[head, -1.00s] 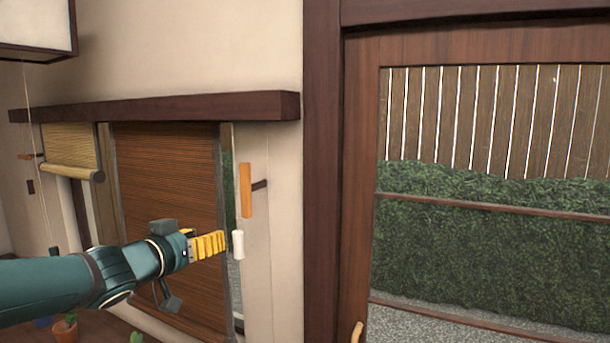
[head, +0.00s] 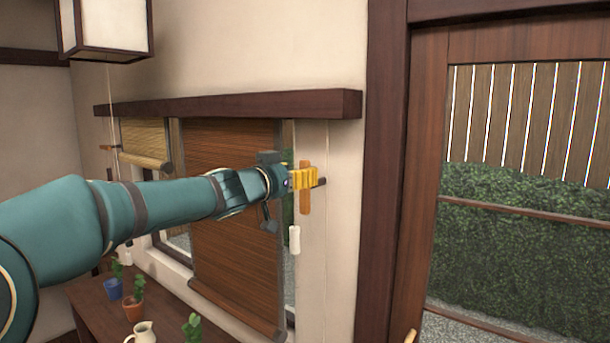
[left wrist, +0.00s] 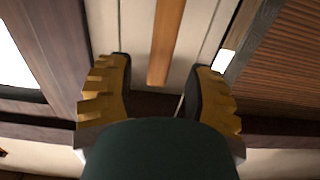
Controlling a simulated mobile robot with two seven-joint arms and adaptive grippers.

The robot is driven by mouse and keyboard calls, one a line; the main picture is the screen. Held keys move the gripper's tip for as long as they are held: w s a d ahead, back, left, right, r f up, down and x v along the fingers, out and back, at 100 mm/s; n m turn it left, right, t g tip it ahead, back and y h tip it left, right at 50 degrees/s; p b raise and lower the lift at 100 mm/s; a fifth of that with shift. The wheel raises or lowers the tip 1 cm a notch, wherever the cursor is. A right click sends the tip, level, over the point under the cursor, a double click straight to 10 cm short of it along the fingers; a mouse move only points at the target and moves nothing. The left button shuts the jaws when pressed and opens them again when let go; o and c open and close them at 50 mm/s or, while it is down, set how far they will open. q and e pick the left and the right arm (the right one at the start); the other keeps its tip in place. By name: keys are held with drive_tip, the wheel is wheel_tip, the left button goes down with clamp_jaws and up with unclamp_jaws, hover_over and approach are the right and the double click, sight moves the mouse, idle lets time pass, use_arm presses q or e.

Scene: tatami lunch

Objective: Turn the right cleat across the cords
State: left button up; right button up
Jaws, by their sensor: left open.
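The right cleat (head: 305,203) is an orange wooden bar hanging upright on a dark bracket beside the brown blind. My left gripper (head: 312,177), with yellow ribbed fingers, is at the cleat's height and overlaps its middle in the head view. In the left wrist view the cleat (left wrist: 166,45) lies lengthwise between the two open fingers, with wall visible on both sides of it. I cannot tell whether the fingers touch it. Thin cords run down the wall near the cleat, and a white cord pull (head: 294,240) hangs just below it. My right gripper is not in view.
The brown blind (head: 235,220) hangs left of the cleat and a dark door frame (head: 385,200) stands to the right. A lintel (head: 230,106) runs above. Potted plants and a cream jug (head: 141,333) stand on a wooden table (head: 90,300) below. A second cleat (head: 107,148) sits far left.

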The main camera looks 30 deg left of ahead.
use_arm(q)
drive_tip(key=shift+w+d, duration=0.15)
drive_tip(key=shift+w, duration=1.25)
clamp_jaws()
